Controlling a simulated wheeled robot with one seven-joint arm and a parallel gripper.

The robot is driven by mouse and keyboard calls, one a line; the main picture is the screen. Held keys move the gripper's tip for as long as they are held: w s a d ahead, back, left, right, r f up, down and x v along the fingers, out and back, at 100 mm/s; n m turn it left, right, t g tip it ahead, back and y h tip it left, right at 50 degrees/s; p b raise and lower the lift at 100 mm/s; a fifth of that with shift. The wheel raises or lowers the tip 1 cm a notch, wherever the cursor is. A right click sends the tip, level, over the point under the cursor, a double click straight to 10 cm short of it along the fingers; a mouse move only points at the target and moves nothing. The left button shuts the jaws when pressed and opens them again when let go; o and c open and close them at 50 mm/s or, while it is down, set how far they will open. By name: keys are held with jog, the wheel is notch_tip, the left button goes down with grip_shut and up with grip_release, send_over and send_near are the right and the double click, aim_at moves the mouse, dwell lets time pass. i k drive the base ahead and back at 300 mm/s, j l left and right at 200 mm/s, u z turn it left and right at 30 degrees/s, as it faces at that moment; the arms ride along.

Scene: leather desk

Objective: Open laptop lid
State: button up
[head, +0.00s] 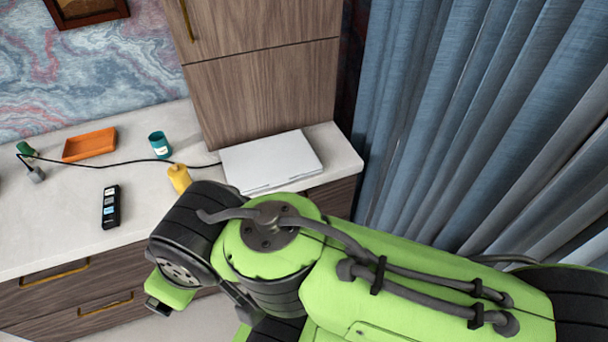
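A closed, light grey laptop (270,160) lies flat on the white counter, near its right end and against the wooden cabinet. Its lid is down. My green and black arm crosses the front of the view, in front of the counter and below the laptop in the picture. My gripper's fingers cannot be made out; only the green and black end part of the arm shows at the lower left of the arm. I cannot see whether anything is held.
A tall wooden cabinet (260,90) stands behind the laptop. Blue curtains (450,120) hang right.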

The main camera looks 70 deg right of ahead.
aim_at(272, 161)
jog(key=l+z, duration=0.15)
jog(key=z, duration=1.9)
jog(key=i+j+z, duration=0.25)
jog(key=j, duration=0.6)
jog(key=j+z, duration=0.3)
jog(key=j, duration=0.55)
